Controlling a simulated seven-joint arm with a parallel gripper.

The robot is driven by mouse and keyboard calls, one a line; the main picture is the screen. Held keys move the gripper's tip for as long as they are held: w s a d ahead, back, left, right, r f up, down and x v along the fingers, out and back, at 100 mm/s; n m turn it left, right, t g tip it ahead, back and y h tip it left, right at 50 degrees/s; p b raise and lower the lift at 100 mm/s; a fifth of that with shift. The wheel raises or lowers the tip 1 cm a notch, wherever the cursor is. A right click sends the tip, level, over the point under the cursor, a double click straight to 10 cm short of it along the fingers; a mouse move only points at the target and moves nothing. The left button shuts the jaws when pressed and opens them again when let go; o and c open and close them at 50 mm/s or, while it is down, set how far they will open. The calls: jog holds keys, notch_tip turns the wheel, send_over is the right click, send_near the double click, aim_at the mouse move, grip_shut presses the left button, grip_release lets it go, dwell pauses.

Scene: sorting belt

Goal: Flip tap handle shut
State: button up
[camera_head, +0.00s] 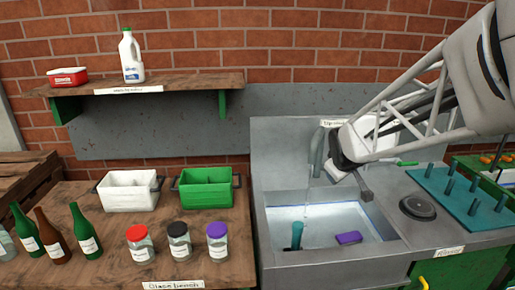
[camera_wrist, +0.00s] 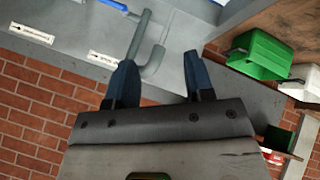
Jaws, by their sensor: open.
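The grey tap (camera_head: 318,152) stands at the back of the sink, with a thin stream of water below its spout. In the wrist view the tap's bent pipe (camera_wrist: 153,66) appears between my two dark blue fingers, near the left one. My gripper (camera_head: 362,187) is open, just right of the tap and above the sink; it also shows in the wrist view (camera_wrist: 160,62). I cannot tell whether a finger touches the pipe.
The sink (camera_head: 387,246) holds water, a purple block (camera_head: 348,238) and a teal object (camera_head: 296,235). A teal peg rack (camera_head: 440,183) and a dark round disc (camera_head: 417,208) lie right. Left, the wooden bench (camera_head: 110,240) carries bottles, jars, a white crate (camera_head: 128,203) and a green crate (camera_head: 207,201).

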jog(key=w+d+f+n+t, duration=0.1)
jog(key=w+d+f+n, duration=0.2)
jog(key=w, duration=0.4)
jog(key=w+d+f+n+t, duration=0.1)
jog(key=w+d+f+t, duration=0.15)
jog(key=w+d, duration=0.35)
jog(key=w+d+f+n+t, duration=0.1)
jog(key=w+d+f+n, duration=0.15)
jog(key=w, duration=0.55)
jog(key=w+d+f+n+t+y, duration=0.1)
jog(key=w+d+f+n+t, duration=0.1)
jog(key=w+d+f, duration=0.3)
jog(key=w+d+f+n+t+y, duration=0.1)
jog(key=w+d+f+n, duration=0.3)
jog(key=d+f, duration=0.3)
notch_tip(320, 180, down, 3)
jog(key=shift+w+f+t, duration=0.1)
jog(key=shift+w+t, duration=0.25)
jog(key=shift+w, duration=0.45)
jog(key=shift+w, duration=0.15)
jog(key=shift+w+f, duration=0.25)
jog(key=shift+w, duration=1)
jog(key=shift+w+f, duration=0.25)
jog(key=shift+w, duration=0.95)
jog(key=shift+w+f, duration=0.25)
jog(key=shift+w, duration=1)
grip_shut()
